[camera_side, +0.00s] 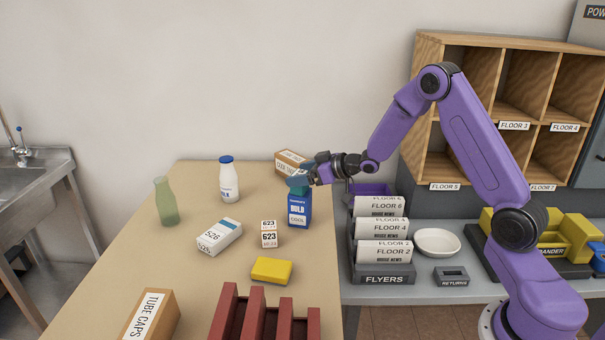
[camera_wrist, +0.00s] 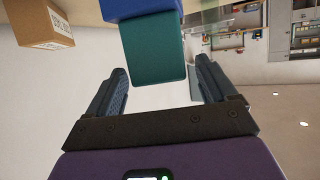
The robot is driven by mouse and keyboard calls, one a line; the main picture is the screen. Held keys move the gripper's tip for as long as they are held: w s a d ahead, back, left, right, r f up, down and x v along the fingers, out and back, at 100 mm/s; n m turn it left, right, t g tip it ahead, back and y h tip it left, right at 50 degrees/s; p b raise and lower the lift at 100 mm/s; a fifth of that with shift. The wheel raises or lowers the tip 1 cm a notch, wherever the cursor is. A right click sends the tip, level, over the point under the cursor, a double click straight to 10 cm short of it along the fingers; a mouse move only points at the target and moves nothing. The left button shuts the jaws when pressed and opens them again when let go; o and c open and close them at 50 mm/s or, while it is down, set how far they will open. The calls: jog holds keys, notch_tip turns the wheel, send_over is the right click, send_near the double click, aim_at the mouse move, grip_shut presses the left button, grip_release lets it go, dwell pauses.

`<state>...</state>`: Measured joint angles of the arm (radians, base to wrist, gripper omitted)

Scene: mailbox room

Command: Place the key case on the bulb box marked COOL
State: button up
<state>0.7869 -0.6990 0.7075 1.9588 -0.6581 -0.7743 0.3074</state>
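The blue bulb box marked COOL (camera_side: 299,210) stands upright near the table's right edge; its blue side also shows at the top of the wrist view (camera_wrist: 140,8). The teal key case (camera_wrist: 153,50) sits on top of the box, and a little of it shows in the side view (camera_side: 298,190). My gripper (camera_side: 299,181) is level with the case, above the box. In the wrist view its fingers are spread on either side of the case, with a visible gap on the right. The gripper is open and holds nothing.
A cardboard box (camera_side: 290,159) stands just behind the bulb box. The flyers rack (camera_side: 384,276) is to the right.

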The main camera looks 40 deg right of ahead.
jog(key=shift+r, duration=0.15)
jog(key=shift+s+r, duration=0.1)
jog(key=shift+r, duration=0.05)
jog(key=v, duration=1.2)
jog(key=s+a+n+g+h, duration=0.25)
jog(key=s+a+g, duration=0.35)
jog(key=s+a, duration=0.65)
jog(key=s+a+n+g+h, duration=0.2)
jog(key=s+n+g, duration=0.3)
jog(key=s, duration=1.7)
jog(key=shift+s+a+g, duration=0.25)
jog(key=shift+a+g, duration=0.15)
jog(key=shift+g, duration=0.3)
